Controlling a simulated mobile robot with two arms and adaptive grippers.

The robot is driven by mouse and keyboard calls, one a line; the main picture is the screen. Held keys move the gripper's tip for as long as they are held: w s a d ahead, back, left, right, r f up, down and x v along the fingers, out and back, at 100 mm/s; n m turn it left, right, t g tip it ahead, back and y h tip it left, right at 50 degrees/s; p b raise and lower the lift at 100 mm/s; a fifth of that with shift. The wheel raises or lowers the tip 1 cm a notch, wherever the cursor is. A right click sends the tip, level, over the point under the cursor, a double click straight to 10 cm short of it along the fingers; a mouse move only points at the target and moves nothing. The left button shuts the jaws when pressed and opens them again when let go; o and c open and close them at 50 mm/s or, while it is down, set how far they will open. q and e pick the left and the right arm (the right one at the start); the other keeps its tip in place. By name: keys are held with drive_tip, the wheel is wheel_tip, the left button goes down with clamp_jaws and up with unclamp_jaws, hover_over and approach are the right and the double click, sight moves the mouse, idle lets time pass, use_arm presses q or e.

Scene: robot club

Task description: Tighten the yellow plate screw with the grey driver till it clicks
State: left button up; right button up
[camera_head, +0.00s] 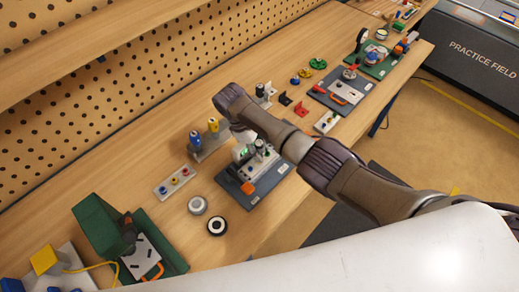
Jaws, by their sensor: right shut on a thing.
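My right arm reaches in from the right and bends down over a dark board (233,188) that carries a pale plate fixture (265,161) and an orange part (248,188). My right gripper (245,152) is at this fixture, small and partly hidden by my arm. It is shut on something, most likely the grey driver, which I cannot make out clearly. I cannot pick out the yellow plate screw there or tell whether the driver touches it. A grey stand (210,146) just left holds a blue-handled driver (195,139) and a yellow-handled driver (213,125). My left gripper is out of view.
A pale strip with coloured dots (174,183) and two round rings (197,205), (217,226) lie left of the board. A green machine (105,226) stands at the lower left. More boards and small parts line the bench farther back. A pegboard wall (90,100) bounds the left.

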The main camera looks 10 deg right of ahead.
sight(260, 143)
drive_tip(key=shift+w+r, duration=0.1)
drive_tip(key=shift+r, duration=3.4)
